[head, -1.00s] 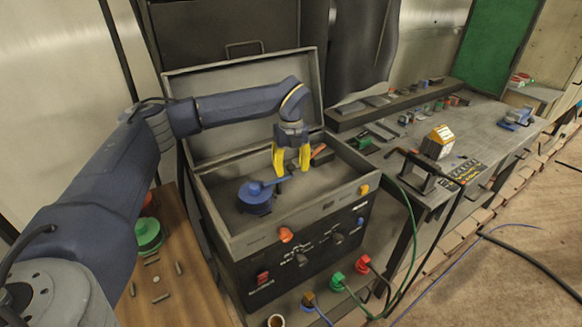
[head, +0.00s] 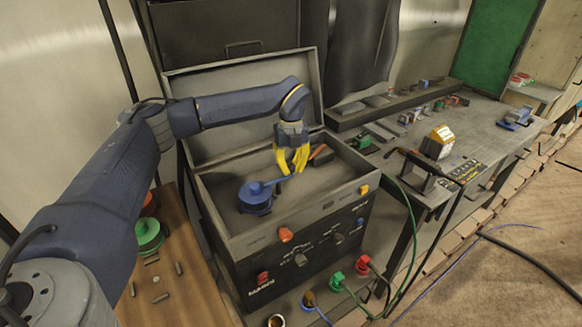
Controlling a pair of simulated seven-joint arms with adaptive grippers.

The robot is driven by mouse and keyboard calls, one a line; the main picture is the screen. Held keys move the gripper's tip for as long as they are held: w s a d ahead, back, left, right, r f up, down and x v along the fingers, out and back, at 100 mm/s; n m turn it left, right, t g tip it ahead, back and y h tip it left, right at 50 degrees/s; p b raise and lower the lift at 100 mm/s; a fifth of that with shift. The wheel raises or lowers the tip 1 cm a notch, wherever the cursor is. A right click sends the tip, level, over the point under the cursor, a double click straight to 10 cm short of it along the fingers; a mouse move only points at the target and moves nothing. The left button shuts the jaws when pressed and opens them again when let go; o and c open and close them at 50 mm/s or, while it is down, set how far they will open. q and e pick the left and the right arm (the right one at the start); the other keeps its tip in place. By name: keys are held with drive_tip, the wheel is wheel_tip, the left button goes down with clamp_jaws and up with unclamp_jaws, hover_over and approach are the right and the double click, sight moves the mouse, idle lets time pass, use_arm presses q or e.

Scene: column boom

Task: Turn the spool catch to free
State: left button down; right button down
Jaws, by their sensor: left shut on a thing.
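The spool catch (head: 254,198) is a round blue piece with a raised hub and a thin blue lever. It sits inside the open dark box (head: 290,232), towards the left. The lever points right and slightly back from the hub. My left gripper (head: 292,172) has yellow fingers and reaches down into the box from above. It is shut on the far end of the lever; the fingers hide that end. My right gripper does not show.
An orange-handled item (head: 320,153) lies in the box just right of my fingers. The box walls surround the catch, and its raised lid (head: 240,110) stands behind. A green spool (head: 149,235) stands on the wooden surface at left.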

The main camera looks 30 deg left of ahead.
use_arm(q)
drive_tip(key=m, duration=0.1)
drive_tip(key=s+d+m, duration=0.1)
drive_tip(key=m, duration=0.1)
drive_tip(key=shift+m, duration=0.3)
drive_tip(key=m, duration=0.1)
drive_tip(key=s+m, duration=0.1)
drive_tip(key=m, duration=0.1)
drive_tip(key=d+m, duration=0.1)
drive_tip(key=shift+s+m, duration=0.3)
drive_tip(key=m, duration=0.1)
drive_tip(key=s+m, duration=0.1)
drive_tip(key=m, duration=0.2)
drive_tip(key=shift+s, duration=0.3)
drive_tip(key=shift+s+a+m, duration=0.1)
drive_tip(key=shift+s+m, duration=0.2)
drive_tip(key=shift+m, duration=0.6)
drive_tip(key=shift+s+m, duration=0.3)
drive_tip(key=shift+m, duration=0.6)
drive_tip(key=shift+s, duration=0.1)
drive_tip(key=c, duration=1.1)
unclamp_jaws()
drive_tip(key=shift+c, duration=0.2)
drive_tip(key=shift+r, duration=0.15)
